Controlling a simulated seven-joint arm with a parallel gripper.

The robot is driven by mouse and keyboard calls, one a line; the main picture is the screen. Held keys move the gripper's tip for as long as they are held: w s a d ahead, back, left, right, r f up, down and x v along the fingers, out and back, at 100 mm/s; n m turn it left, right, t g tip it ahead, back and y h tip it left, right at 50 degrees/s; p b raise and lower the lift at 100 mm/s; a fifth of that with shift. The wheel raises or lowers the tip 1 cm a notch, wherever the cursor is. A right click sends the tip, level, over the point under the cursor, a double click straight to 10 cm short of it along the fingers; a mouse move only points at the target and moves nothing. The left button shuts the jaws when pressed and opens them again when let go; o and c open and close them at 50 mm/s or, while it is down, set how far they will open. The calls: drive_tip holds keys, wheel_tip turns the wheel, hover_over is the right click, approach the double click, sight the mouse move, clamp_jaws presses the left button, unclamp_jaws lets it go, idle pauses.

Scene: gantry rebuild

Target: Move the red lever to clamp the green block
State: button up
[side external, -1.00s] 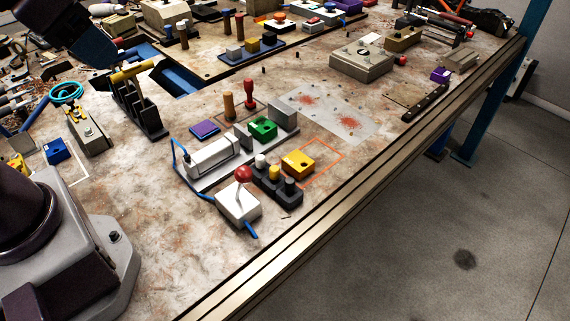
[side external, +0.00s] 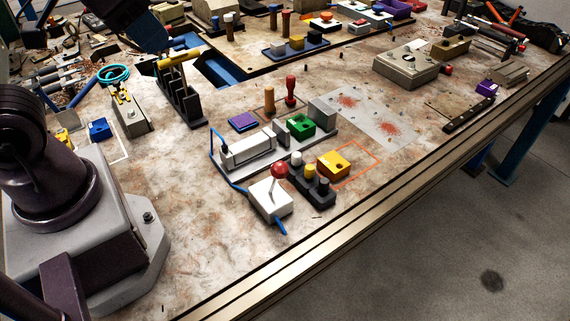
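The red lever (side external: 280,170) is a red ball on a short stem, standing up from a white box (side external: 270,202). The green block (side external: 301,126) has a dark hole on top and sits on the grey clamp base. A white cylinder (side external: 247,150) lies left of the block, and an upright grey plate (side external: 323,111) stands to its right. A small grey pusher plate stands between cylinder and block; I cannot tell whether it touches the block. My gripper (side external: 152,50) is at the top left, far from the lever; its fingers are too dark to read.
A dark rack with a yellow bar (side external: 178,58) stands just below my gripper. The bench front is clear.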

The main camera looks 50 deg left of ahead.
drive_tip(key=w+d+f+m+g, duration=0.1)
drive_tip(key=w+d+f, duration=0.1)
drive_tip(key=d, duration=0.2)
drive_tip(key=w+d+f+m+g, duration=0.1)
drive_tip(key=w+d+f+g, duration=0.1)
drive_tip(key=w+d, duration=0.1)
drive_tip(key=w+d+f+m+g, duration=0.1)
drive_tip(key=w+d+f+g, duration=0.1)
drive_tip(key=w+d, duration=0.1)
drive_tip(key=shift+w+d, duration=0.25)
drive_tip(key=shift+d, duration=0.55)
clamp_jaws()
drive_tip(key=w+d+f+n+g+y, duration=0.2)
drive_tip(key=w+d+f+y, duration=0.15)
drive_tip(key=d+f, duration=0.4)
drive_tip(key=n, duration=0.3)
approach(276, 182)
drive_tip(key=shift+d+f, duration=0.6)
drive_tip(key=shift+f, duration=1.05)
drive_tip(key=shift+s+t, duration=0.1)
drive_tip(key=shift+t, duration=0.2)
drive_tip(key=shift+a+r, duration=0.1)
